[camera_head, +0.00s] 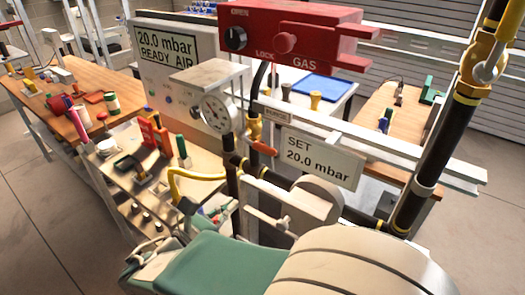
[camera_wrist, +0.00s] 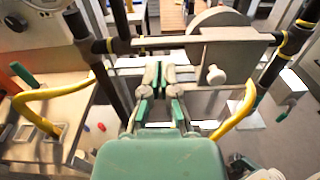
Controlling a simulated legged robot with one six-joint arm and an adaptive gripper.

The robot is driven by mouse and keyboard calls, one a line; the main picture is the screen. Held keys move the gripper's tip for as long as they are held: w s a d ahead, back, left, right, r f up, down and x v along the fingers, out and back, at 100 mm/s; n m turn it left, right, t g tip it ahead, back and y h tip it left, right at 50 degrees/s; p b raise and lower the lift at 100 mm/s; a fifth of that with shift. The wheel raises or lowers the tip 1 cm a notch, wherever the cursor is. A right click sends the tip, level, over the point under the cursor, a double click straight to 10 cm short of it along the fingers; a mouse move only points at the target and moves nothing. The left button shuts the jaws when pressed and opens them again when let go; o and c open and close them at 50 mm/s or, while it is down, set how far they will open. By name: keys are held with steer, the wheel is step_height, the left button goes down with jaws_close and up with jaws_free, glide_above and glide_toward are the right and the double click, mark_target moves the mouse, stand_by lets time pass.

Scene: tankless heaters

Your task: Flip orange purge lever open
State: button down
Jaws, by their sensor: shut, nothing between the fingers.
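The orange purge lever (camera_head: 262,147) shows in the head view on the dark pipework, below the red gas box and left of the "SET 20.0 mbar" sign. I cannot make it out in the wrist view. My gripper (camera_wrist: 158,75) is shut and empty in the wrist view, with its fingertips together below the black horizontal pipe (camera_wrist: 180,41). In the head view its green body is low in front, well below the lever and apart from it. The fingertips are hard to make out there.
The red gas box (camera_head: 290,38), pressure gauge (camera_head: 216,113) and sign (camera_head: 321,158) surround the lever. A yellow hose (camera_head: 190,176) curves left of the pipes. A bench (camera_head: 125,180) with tools stands at left. A thick black pipe (camera_head: 432,150) rises at right.

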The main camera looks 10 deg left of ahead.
mark_target(258, 184)
steer(key=shift+s, duration=0.1)
steer(key=x, duration=1)
steer(key=shift+w, duration=0.25)
step_height(258, 184, up, 3)
steer(key=shift+w+f, duration=0.15)
steer(key=shift+w+d+r, duration=0.1)
steer(key=shift+w+r, duration=0.05)
steer(key=shift+r, duration=0.45)
